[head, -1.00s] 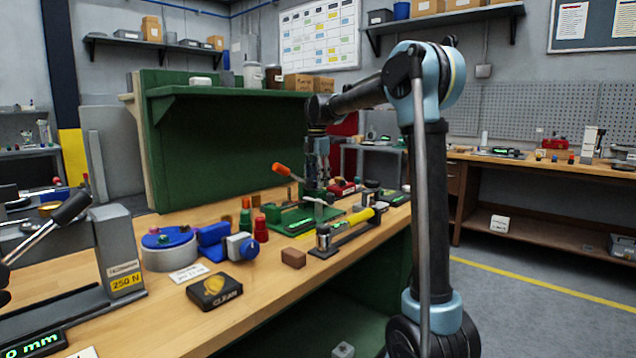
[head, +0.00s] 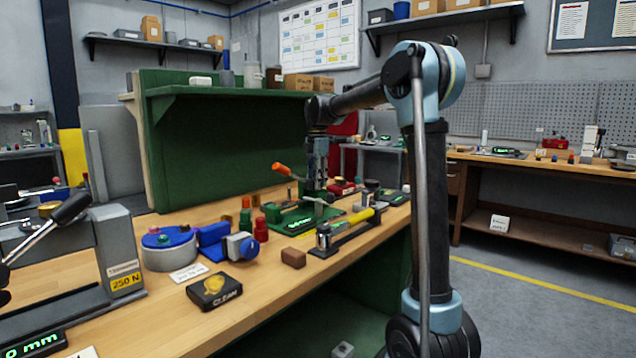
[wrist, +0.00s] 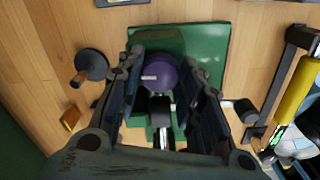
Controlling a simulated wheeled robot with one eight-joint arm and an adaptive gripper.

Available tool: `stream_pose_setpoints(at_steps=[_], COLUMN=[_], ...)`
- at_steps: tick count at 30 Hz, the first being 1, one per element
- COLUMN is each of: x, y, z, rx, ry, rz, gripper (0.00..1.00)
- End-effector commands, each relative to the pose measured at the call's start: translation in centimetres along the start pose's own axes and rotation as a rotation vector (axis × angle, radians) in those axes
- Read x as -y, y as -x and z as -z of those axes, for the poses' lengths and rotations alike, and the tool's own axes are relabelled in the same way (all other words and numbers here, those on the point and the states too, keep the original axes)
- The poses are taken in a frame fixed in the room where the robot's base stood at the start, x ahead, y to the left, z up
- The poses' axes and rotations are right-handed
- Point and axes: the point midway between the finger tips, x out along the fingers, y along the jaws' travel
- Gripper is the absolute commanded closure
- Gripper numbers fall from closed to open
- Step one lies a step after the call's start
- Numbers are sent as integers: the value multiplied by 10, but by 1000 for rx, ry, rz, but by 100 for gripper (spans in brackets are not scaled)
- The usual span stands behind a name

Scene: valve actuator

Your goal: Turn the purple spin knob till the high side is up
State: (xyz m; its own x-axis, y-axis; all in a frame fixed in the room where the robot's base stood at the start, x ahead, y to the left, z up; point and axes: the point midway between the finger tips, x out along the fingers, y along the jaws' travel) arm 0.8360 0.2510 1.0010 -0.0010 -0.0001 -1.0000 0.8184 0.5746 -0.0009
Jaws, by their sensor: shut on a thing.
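The purple knob (wrist: 162,76) is round, with a small pale mark on its top, and sits over a green base (wrist: 212,50) in the wrist view. My gripper (wrist: 160,66) points down with one finger on each side of the knob, shut on it. Which side of the knob is high cannot be told. In the head view my gripper (head: 317,180) is upright above the green base (head: 286,225), which has a lit green display. The knob is hidden there.
An orange-handled lever (head: 282,170) stands close left of my gripper. A yellow cylinder on a dark stand (head: 358,218) is to the right. A red knob (head: 261,229) and a brown block (head: 293,257) are nearer. A dark crank with a brown handle (wrist: 91,65) lies left in the wrist view.

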Motion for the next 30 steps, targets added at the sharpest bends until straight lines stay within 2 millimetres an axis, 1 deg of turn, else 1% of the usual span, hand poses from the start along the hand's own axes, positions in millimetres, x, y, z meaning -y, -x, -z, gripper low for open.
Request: stream_pose_setpoints(at_steps=[5,21,30], x=[0,-1,-1], y=[0,0,0], z=[0,0,0], rx=[0,0,0], ry=[-114,-590,-766], rz=[1,0,0], gripper=[90,90,90])
